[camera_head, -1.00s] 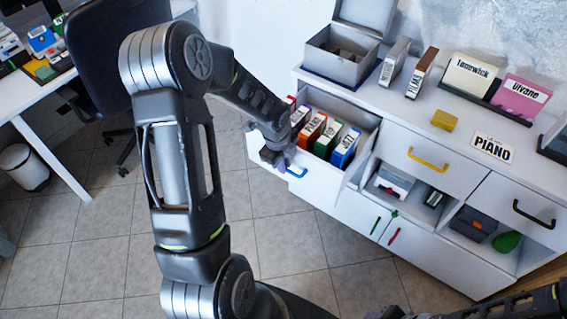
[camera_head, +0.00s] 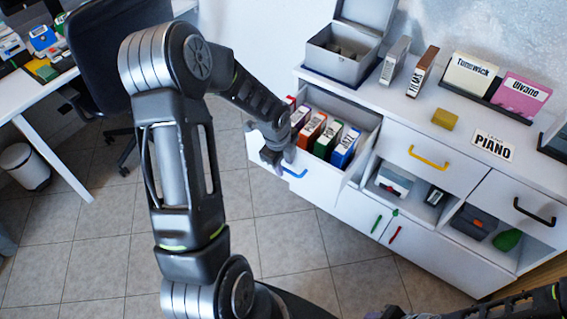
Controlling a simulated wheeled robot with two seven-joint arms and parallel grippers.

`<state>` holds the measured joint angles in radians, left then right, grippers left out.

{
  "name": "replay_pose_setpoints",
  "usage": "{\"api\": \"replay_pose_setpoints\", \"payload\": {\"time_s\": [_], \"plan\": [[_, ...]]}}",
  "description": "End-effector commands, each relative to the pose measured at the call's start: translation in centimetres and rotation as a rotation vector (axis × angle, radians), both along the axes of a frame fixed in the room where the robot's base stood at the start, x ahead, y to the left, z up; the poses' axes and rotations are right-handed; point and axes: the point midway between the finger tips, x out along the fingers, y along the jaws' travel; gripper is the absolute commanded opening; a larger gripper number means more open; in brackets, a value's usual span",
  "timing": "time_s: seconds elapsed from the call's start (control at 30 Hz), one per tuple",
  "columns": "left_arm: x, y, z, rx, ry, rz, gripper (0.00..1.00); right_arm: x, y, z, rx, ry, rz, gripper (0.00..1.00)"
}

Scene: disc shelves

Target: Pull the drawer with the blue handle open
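The drawer with the blue handle (camera_head: 294,173) is pulled out from the white cabinet. Its inside shows, with several coloured, labelled cases (camera_head: 322,134) standing in it. My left gripper (camera_head: 279,164) is at the drawer front, at the left end of the blue handle and partly covering it. Its fingers are small and dark here, so I cannot tell whether they are shut on the handle. My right arm shows only at the bottom right edge; its gripper is not clearly visible.
The drawers with the yellow handle (camera_head: 428,160) and black handle (camera_head: 533,212) are shut. A black chair (camera_head: 105,60) and white desk are at left. The tiled floor before the cabinet is clear.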

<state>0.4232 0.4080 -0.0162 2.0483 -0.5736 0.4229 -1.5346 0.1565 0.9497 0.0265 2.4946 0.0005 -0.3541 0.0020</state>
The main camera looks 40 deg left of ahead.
Motion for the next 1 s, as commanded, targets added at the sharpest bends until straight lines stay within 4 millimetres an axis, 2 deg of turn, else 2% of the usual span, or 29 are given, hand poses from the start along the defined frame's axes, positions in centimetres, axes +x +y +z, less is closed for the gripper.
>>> {"api": "replay_pose_setpoints", "payload": {"time_s": [0.13,0.27,0.63,1.0], "plan": [[0.0,0.0,0.3,0.001,-0.001,0.0,0.33,0.0,0.0,0.0,0.0,0.0,0.0,0.36],[-0.2,0.0,1.5,0.001,-0.003,0.0,0.33,0.0,0.0,0.0,0.0,0.0,0.0,0.36],[-1.3,0.0,7.0,0.001,-0.002,0.001,0.33,0.0,0.0,-0.1,0.0,0.0,0.0,0.36],[-1.4,0.0,7.7,0.0,0.0,0.0,0.33,0.0,0.0,-0.1,0.001,0.0,0.0,0.36]]}}
